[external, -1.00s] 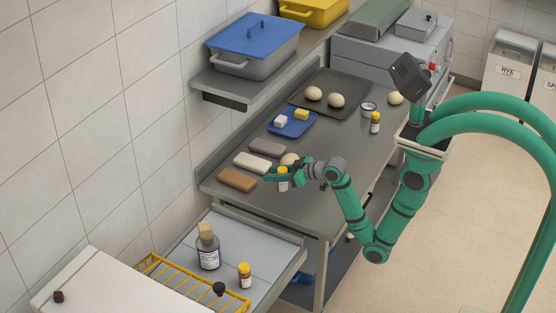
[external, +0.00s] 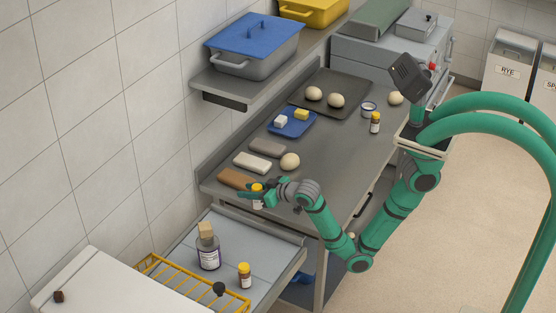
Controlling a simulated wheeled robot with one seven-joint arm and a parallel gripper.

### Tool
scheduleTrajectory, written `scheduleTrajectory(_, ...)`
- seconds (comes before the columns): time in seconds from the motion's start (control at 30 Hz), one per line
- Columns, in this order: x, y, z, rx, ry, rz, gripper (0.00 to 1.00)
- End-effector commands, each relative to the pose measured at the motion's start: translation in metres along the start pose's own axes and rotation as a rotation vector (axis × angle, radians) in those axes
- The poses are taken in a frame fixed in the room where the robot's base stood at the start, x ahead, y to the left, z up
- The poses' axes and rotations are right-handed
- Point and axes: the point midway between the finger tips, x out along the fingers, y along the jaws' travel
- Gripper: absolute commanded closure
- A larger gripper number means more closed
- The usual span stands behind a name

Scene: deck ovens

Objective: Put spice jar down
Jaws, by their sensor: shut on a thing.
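A small spice jar (external: 257,201) with a yellow-orange cap and a pale label is held upright in my gripper (external: 257,191). My gripper is shut on the jar, near the front left edge of the steel worktable (external: 335,181). Whether the jar's base touches anything is hard to tell. A similar jar (external: 245,275) stands on the lower grey surface (external: 266,247) beside a dark bottle with a cork (external: 208,252). Another similar jar (external: 375,123) stands at the back right of the worktable.
Brown (external: 235,179), cream (external: 252,162) and grey (external: 268,146) blocks lie along the wall side. A blue tray (external: 284,124) and dark baking tray (external: 352,89) lie further back. A yellow wire rack (external: 180,279) edges the lower surface.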

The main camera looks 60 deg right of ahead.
Motion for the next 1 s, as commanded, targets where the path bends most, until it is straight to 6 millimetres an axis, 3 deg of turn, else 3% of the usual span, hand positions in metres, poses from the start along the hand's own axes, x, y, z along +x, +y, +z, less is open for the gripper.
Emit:
scheduleTrajectory(0.13,-0.004,-0.022,-0.003,0.009,0.000,0.019,0.92)
scheduleTrajectory(0.37,0.002,-0.034,-0.003,0.014,0.000,0.037,0.92)
scheduleTrajectory(0.77,0.083,-0.065,0.002,0.014,-0.002,0.037,0.92)
scheduleTrajectory(1.0,0.126,-0.078,0.026,0.014,-0.002,0.037,0.92)
